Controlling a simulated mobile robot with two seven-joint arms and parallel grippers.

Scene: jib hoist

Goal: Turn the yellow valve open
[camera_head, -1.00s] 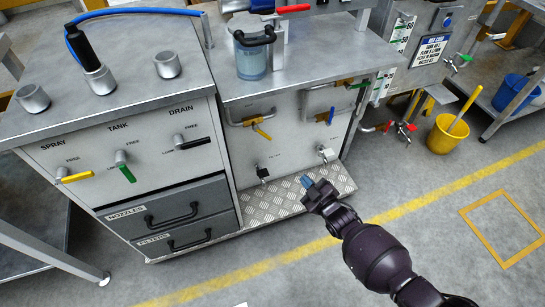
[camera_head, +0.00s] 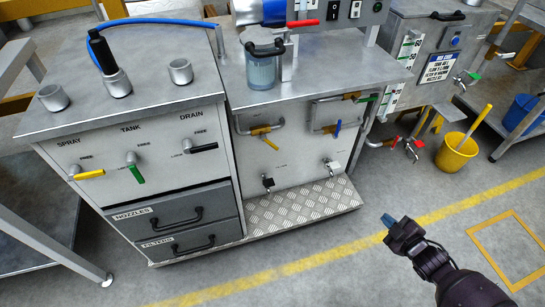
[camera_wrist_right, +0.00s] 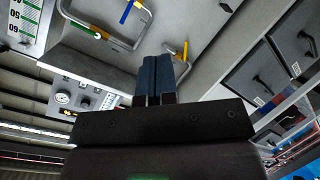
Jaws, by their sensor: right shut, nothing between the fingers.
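A valve with a yellow handle (camera_head: 262,131) sits on a bent pipe on the grey front panel, left of a blue-handled valve (camera_head: 337,129). In the right wrist view the yellow handle (camera_wrist_right: 184,54) shows just beyond my fingertips, apart from them. A second yellow lever (camera_head: 89,174) is under the SPRAY label on the left cabinet, pointing sideways. My right gripper (camera_head: 386,221) is shut and empty over the floor, right of and in front of the panel. It also shows in the right wrist view (camera_wrist_right: 157,75). My left gripper is out of view.
Green (camera_head: 136,173) and black (camera_head: 203,148) levers sit beside the SPRAY lever. A tread-plate step (camera_head: 300,208) juts out below the panel. A yellow bucket (camera_head: 456,152) stands at the right. The floor around my right gripper is clear.

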